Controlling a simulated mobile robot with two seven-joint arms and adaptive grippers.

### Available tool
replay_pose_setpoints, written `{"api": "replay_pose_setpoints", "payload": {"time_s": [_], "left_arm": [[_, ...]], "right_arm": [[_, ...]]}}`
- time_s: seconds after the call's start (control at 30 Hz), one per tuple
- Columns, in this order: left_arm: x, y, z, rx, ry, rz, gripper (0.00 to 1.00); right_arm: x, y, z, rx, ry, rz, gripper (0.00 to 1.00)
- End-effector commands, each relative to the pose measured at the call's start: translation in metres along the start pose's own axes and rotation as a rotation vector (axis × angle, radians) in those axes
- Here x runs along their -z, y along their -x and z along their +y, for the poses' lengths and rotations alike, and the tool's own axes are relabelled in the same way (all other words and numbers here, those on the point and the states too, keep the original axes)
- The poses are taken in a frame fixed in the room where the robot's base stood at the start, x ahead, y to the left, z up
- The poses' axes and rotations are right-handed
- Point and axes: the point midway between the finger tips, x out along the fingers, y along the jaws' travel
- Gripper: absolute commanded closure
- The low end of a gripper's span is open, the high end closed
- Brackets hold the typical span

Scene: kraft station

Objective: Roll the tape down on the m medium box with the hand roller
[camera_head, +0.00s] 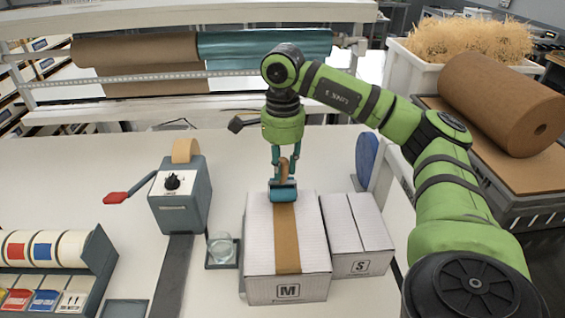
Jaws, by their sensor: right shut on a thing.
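The white medium box (259,245), marked M, stands closed on the table at the centre front. A strip of brown tape (287,240) runs along the middle of its top and down over the front edge. My right gripper (284,163) points down over the far part of the box and is shut on the hand roller. The hand roller (283,194) has a teal roller and a brown handle; it is at the far end of the tape, and I cannot tell for sure whether it presses on it. My left gripper is not in view.
A small box (357,237) marked S stands against the right side. A tape dispenser (181,198) with a red lever, a glass of water (221,248) and a label rack (60,265) are on the left. A blue disc (367,160) stands behind the small box.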

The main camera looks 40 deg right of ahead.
Motion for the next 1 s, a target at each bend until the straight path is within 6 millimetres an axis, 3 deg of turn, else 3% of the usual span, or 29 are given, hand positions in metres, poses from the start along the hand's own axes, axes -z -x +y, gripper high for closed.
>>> {"api": "replay_pose_setpoints", "payload": {"time_s": [1.0], "left_arm": [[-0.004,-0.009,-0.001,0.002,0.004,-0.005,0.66]], "right_arm": [[0.000,-0.011,0.000,0.001,0.000,0.000,0.96]]}}
